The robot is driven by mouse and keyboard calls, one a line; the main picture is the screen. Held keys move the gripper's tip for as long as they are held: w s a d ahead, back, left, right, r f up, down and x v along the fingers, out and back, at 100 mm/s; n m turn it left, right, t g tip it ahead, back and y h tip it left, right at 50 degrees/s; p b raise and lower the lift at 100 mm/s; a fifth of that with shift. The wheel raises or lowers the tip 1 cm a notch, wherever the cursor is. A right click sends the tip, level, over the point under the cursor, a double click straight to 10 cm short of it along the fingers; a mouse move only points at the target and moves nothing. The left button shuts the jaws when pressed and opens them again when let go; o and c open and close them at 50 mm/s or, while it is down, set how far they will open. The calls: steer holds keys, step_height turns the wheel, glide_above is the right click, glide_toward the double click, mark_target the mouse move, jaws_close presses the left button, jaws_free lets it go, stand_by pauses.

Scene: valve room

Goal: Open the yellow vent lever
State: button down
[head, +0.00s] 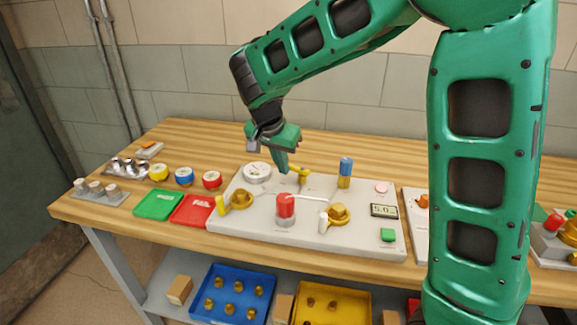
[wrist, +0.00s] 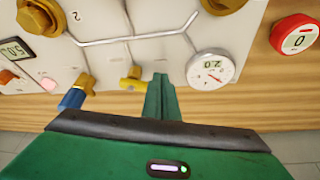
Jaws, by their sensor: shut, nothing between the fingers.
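A small yellow lever (head: 300,171) stands at the back edge of the pale valve panel (head: 270,225), between the round gauge and the blue-handled valve. In the wrist view the yellow lever (wrist: 130,80) is just left of my fingers. My gripper (head: 284,170) is shut and empty, pointing down at the back of the panel. Its fingertips (wrist: 160,80) show between the yellow lever and the gauge (wrist: 212,68); a small gap to the lever shows there. Another yellow handle (head: 221,205) sits by a brass valve at the panel's left.
The blue-handled valve (head: 346,168) stands right of the lever. A red knob (head: 286,206) and a white-handled brass valve (head: 337,214) are at the panel's front. Green (head: 158,204) and red trays (head: 193,210) lie left. The bench behind the panel is clear.

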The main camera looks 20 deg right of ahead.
steer(key=m, duration=0.1)
steer(key=w+m+g, duration=0.1)
steer(key=m, duration=0.1)
steer(key=w+m+h, duration=0.1)
steer(key=shift+w+d+m, duration=0.15)
steer(key=shift+d+m, duration=0.15)
steer(key=m+g, duration=0.1)
steer(key=m, duration=0.1)
steer(key=w+d+m, duration=0.1)
steer(key=shift+w+d+m+g, duration=0.15)
steer(key=shift+w+m+g, duration=0.05)
steer(key=shift+m+g, duration=0.2)
steer(key=m, duration=0.1)
steer(key=d+m+g, duration=0.1)
steer(key=m, duration=0.1)
steer(key=shift+w+d, duration=0.25)
steer(key=shift+w, duration=0.15)
steer(key=shift+w+d+m+g, duration=0.1)
steer(key=shift+d+m+g, duration=0.3)
steer(key=shift+m, duration=0.55)
steer(key=shift+w+d+m+g, duration=0.1)
steer(key=shift+d+m+g, duration=0.3)
steer(key=shift+m, duration=0.55)
steer(key=shift+y, duration=0.3)
steer(key=shift+a, duration=0.1)
